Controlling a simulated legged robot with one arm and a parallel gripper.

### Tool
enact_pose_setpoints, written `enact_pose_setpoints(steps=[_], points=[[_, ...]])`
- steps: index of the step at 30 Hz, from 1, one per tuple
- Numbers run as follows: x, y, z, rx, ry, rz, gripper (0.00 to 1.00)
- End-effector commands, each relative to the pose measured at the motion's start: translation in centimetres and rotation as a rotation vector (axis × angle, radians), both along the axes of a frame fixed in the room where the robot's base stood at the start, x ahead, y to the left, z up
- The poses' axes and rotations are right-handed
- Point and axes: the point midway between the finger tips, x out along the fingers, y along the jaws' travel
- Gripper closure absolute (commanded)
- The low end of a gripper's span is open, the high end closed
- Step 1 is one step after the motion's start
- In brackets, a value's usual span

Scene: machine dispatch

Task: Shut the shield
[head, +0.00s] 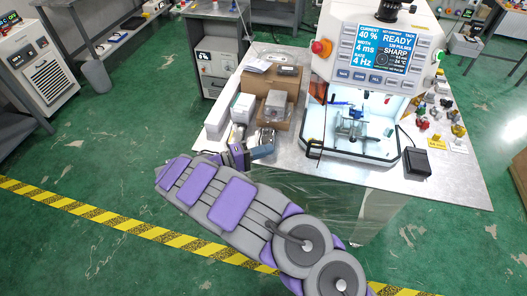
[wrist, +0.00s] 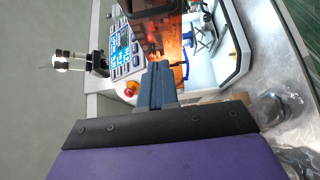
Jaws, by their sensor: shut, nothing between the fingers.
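The machine (head: 375,60) stands on the metal table, with its lit white work chamber (head: 372,108) open to the front. An orange see-through panel, which looks like the shield (head: 318,91), shows at the left side of the chamber. It shows larger in the wrist view (wrist: 174,46), beyond my fingers. A thin dark handle-like frame (head: 315,149) stands at the chamber's front left corner. In the wrist view, my gripper (wrist: 160,68) points toward the machine.
A cardboard box (head: 273,80) and small cases stand left of the machine. A black pedal-like box (head: 415,162) and several coloured parts (head: 430,110) lie to its right. Green floor is free in front of the table (head: 460,187).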

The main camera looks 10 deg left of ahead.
Motion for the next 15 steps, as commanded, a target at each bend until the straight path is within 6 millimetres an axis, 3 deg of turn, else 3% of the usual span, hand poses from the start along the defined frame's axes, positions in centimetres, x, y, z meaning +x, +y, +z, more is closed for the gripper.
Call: enact_pose_setpoints(steps=[9,15], points=[[3.4,-6.0,0.0,0.004,0.003,-0.005,1.0],[2.8,-7.8,0.1,0.0,0.0,-0.003,1.0]])
